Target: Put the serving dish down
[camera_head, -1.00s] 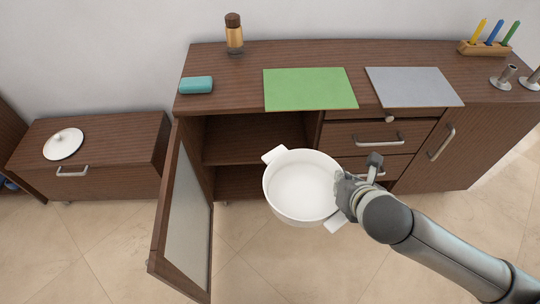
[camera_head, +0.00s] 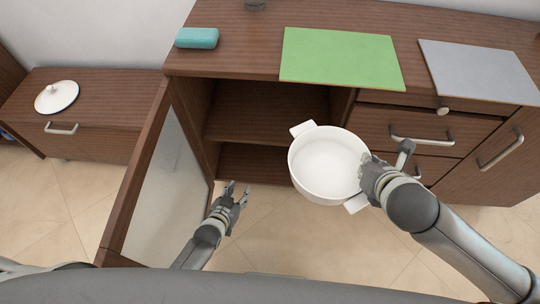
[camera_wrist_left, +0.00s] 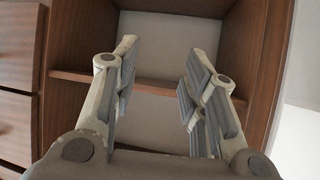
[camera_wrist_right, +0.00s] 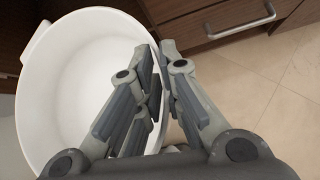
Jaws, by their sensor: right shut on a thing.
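The serving dish (camera_head: 325,165) is a white round pot with two handles. It is held in the air in front of the cabinet. My right gripper (camera_head: 372,175) is shut on its right rim; in the right wrist view the fingers (camera_wrist_right: 148,90) pinch the wall of the dish (camera_wrist_right: 85,75). The dish is empty and roughly level. My left gripper (camera_head: 236,192) is open and empty, left of the dish, before the open cabinet. In the left wrist view its fingers (camera_wrist_left: 158,85) are spread, facing the cabinet's shelf (camera_wrist_left: 150,87).
The cabinet door (camera_head: 150,185) stands open at the left. The cabinet top holds a green mat (camera_head: 342,60), a grey mat (camera_head: 478,71) and a teal box (camera_head: 197,38). A white lid (camera_head: 57,97) lies on the low cabinet (camera_head: 110,85). The open shelves (camera_head: 262,122) look empty.

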